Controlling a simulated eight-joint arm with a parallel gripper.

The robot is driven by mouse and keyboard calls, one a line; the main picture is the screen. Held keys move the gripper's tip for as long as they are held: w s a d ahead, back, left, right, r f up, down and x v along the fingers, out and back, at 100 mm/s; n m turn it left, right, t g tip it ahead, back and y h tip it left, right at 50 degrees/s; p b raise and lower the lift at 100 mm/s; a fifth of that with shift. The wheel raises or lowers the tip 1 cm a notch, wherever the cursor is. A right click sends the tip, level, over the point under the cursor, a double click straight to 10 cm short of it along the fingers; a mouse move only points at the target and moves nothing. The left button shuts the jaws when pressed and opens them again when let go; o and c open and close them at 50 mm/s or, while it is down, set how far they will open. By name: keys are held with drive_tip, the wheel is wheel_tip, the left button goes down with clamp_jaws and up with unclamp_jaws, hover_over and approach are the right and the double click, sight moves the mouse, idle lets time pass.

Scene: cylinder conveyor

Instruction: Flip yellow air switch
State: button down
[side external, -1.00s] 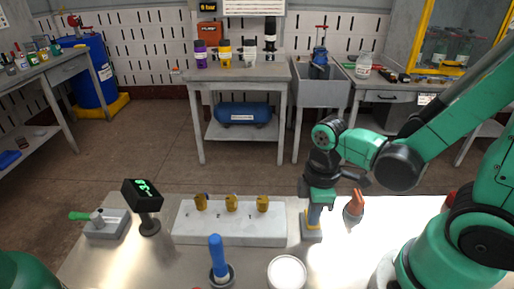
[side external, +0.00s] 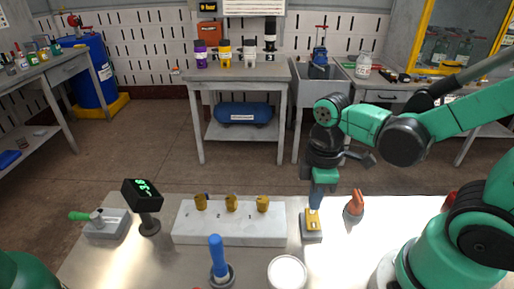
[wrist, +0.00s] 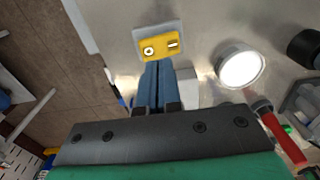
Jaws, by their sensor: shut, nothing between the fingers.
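The yellow air switch (side external: 312,220) sits on a grey base on the table, to the right of the white block. In the wrist view, its yellow face (wrist: 163,46) shows a round mark at left and a short bar at right. Which way its rocker is tilted I cannot tell. My gripper (side external: 316,206) points down over the switch's far side, its blue fingers together and empty. In the wrist view, the gripper tips (wrist: 157,64) overlap the near edge of the yellow face. Whether they touch it I cannot tell.
The white block (side external: 230,232) with several yellow knobs stands left of the switch. A white round dish (side external: 287,273) and a blue-handled tool (side external: 217,256) are at the front. An orange-brown object (side external: 354,207) stands close to the right. A small display (side external: 143,195) stands farther left.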

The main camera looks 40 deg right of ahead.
sight(312, 212)
wheel_tip(312, 212, up, 11)
drive_tip(key=s+a, duration=0.1)
drive_tip(key=shift+s+a, duration=0.15)
idle(0.3)
